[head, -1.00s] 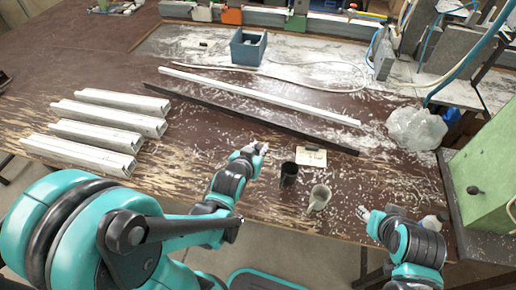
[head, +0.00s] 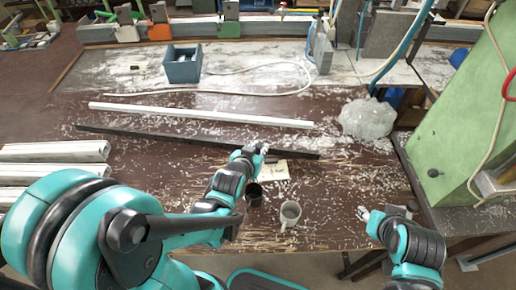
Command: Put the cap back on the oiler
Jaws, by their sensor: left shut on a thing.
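My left gripper (head: 262,148) is above the bench, just behind the black cup and beside a paper note. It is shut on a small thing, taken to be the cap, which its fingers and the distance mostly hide. My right gripper (head: 363,213) is low over the bench's front right part, apart from the left one. Its fingers are too small to tell if they are open or shut. A small pale shape by my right wrist may be the oiler, but my arm covers most of it and I cannot be sure.
A black cup (head: 253,196) and a grey mug (head: 290,214) stand near the front edge by a paper note (head: 276,169). Long white (head: 200,114) and dark bars lie behind. A plastic bag (head: 367,118) and a green machine (head: 460,150) are at right; a blue bin (head: 182,70) is behind.

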